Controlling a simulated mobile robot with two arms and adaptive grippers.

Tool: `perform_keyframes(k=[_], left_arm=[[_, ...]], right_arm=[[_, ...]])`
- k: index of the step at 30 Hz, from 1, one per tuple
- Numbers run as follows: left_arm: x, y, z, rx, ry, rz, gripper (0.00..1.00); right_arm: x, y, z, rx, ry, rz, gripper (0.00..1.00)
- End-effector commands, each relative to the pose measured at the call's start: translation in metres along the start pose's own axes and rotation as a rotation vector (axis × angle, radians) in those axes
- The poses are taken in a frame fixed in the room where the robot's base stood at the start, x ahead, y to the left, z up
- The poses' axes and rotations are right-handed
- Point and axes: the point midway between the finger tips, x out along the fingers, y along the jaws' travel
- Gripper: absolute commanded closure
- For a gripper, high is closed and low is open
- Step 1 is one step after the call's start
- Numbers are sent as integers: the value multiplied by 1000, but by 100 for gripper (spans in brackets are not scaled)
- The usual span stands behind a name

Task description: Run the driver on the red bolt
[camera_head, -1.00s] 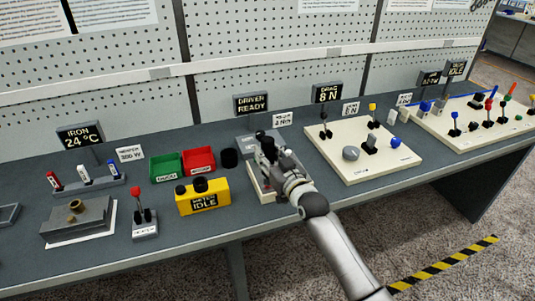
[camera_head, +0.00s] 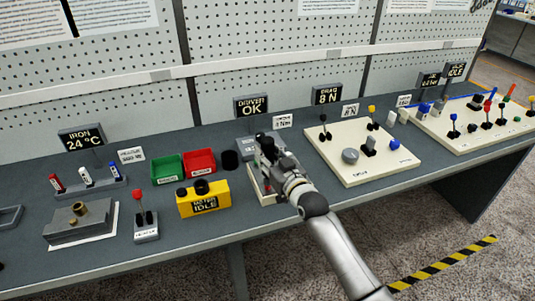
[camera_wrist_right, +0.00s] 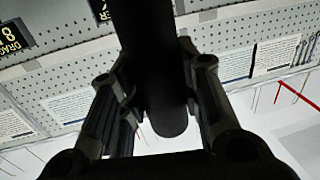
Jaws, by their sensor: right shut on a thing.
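The driver is a black cylinder (camera_wrist_right: 152,70) between the fingers of my right gripper in the wrist view. In the head view its dark top (camera_head: 266,146) rises from my right gripper (camera_head: 270,163), which is shut on it. The gripper is over a pale plate (camera_head: 263,199) at the middle of the bench. The driver sign (camera_head: 251,107) behind it reads "DRIVER OK". The gripper and arm cover most of the plate, and I cannot make out the red bolt or the driver's tip. My left gripper is not in view.
Left of the gripper stand a yellow meter box (camera_head: 204,199), a red bin (camera_head: 200,162), a green bin (camera_head: 167,169) and a black round thing (camera_head: 230,160). A cream board (camera_head: 349,175) with knobs lies close on the right.

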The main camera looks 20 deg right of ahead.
Motion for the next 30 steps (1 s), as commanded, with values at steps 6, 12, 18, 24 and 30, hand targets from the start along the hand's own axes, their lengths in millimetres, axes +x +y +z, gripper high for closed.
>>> perform_keyframes(k=[6,12,18,24,30], left_arm=[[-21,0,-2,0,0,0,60],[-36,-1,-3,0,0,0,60],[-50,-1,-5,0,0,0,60],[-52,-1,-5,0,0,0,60],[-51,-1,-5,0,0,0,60]], right_arm=[[0,0,-26,-1,9,0,97],[0,0,-42,0,9,0,97],[0,0,-57,0,10,0,97],[0,0,-60,0,9,0,97],[0,0,-59,0,10,0,97]])
